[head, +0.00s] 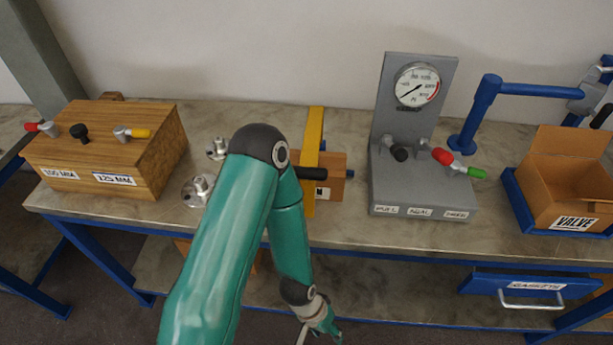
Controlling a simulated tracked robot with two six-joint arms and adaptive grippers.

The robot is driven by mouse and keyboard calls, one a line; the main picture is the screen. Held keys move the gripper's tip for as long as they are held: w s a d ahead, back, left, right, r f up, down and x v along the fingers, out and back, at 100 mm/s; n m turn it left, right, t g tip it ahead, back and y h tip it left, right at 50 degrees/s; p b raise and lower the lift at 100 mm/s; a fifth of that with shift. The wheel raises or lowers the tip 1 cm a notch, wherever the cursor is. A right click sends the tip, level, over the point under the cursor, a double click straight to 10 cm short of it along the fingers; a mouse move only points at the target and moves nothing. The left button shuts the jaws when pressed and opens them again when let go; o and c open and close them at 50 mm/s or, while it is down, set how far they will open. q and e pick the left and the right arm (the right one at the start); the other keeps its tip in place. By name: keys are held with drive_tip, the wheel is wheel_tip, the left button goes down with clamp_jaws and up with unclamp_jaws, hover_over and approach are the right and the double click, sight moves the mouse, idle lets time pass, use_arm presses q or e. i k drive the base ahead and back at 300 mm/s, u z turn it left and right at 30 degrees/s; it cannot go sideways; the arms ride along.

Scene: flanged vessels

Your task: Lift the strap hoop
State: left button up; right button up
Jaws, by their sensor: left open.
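The strap hoop (312,135) looks like a tall yellow band standing upright on the bench, seen nearly edge-on. It stands at a small wooden block (335,178) with a black handle (313,173); I cannot tell whether it goes around the block. My left arm covers the area to its left. My left gripper (319,335) is at the bottom edge of the head view, in front of the bench and below its top, clear of the hoop. It is open, partly cut off, with nothing seen in it. My right gripper is not in view.
Two metal flanged fittings (198,188) stand left of the hoop, near a wooden box (110,150) with knobs. On the right are a grey gauge stand (420,195), a blue post (480,110) and a cardboard box (560,195). A blue drawer (480,283) hangs below.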

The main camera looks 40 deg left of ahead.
sight(308, 171)
drive_tip(key=u, duration=0.3)
drive_tip(key=k, duration=1)
drive_tip(key=z, duration=0.4)
drive_tip(key=i, duration=0.5)
drive_tip(key=u, duration=0.05)
